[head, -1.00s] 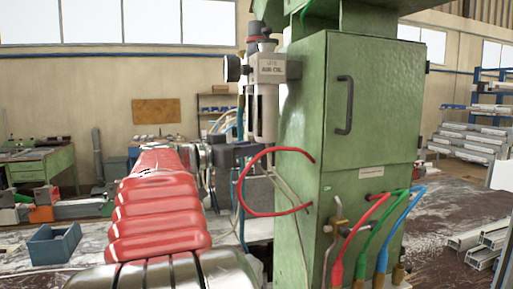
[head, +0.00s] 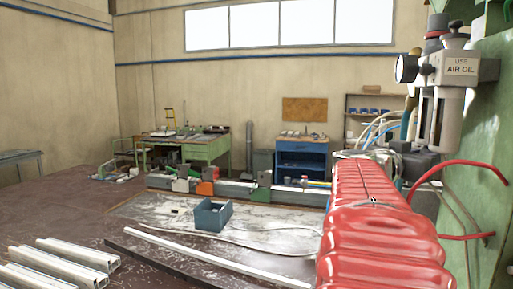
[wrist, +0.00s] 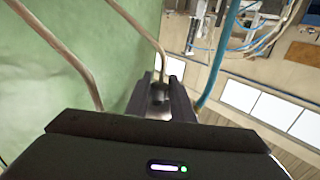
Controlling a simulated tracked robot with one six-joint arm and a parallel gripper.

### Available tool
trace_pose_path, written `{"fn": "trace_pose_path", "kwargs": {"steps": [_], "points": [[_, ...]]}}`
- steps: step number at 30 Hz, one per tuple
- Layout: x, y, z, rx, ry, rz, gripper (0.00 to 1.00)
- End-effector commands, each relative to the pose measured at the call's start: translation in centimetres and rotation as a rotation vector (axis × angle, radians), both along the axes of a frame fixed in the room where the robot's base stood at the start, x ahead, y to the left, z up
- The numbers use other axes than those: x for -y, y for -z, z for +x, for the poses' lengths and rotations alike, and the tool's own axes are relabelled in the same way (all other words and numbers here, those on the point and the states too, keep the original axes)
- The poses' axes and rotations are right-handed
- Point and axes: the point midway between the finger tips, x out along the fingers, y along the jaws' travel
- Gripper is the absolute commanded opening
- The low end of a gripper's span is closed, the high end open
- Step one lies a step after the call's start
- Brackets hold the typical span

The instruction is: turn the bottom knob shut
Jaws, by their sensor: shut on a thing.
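The air unit (head: 447,72), with a gauge, a label reading "USE AIR OIL" and pale bowls below, is at the upper right of the head view. My gripper (wrist: 161,98) is at the centre of the wrist view, its jaws closed around a small dark part that I take for the bottom knob (wrist: 160,94). In the head view the dark gripper (head: 416,160) sits just under the bowls, partly behind my red-sleeved arm. The knob is hidden there, and its turn position cannot be told.
A green cabinet (head: 487,135) stands close on the right, with a red hose (head: 460,163) looping out of it. Beige pipes (wrist: 72,48) and a blue hose (wrist: 218,55) pass near the gripper. A blue bin (head: 212,215) and metal profiles (head: 60,262) lie to the left.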

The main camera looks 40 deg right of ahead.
Motion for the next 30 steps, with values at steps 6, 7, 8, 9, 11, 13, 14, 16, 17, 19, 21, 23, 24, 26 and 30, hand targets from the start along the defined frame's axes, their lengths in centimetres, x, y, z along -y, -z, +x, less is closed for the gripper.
{"fn": "trace_pose_path", "kwargs": {"steps": [6,7,8,9,11,13,14,16,17,19,21,23,24,26,30], "points": [[-0.04,-0.07,-0.05,-0.001,-0.017,-0.001,0.0],[-0.04,-0.07,-0.05,-0.001,-0.016,-0.001,0.0],[-0.04,-0.07,-0.05,-0.001,-0.016,-0.001,0.0],[-0.04,-0.07,-0.05,-0.001,-0.016,-0.001,0.0],[-0.04,-0.06,-0.05,-0.001,-0.016,-0.001,0.0],[-0.05,-0.06,-0.05,0.0,-0.016,-0.001,0.24],[-0.05,-0.06,-0.05,0.0,-0.015,-0.001,0.26],[-0.05,-0.05,-0.04,0.0,-0.016,-0.001,0.31],[-0.05,-0.04,-0.03,0.0,-0.016,-0.001,0.33],[-0.05,-0.04,-0.02,0.0,-0.016,-0.001,0.38],[-0.05,-0.03,-0.01,0.0,-0.016,-0.001,0.4],[-0.05,-0.02,-0.01,0.0,-0.016,0.0,0.4],[-0.05,-0.02,0.0,0.0,-0.016,0.0,0.4],[-0.05,-0.01,0.01,0.0,-0.016,0.0,0.4],[-0.02,0.0,0.04,0.0,-0.01,0.0,0.4]]}}
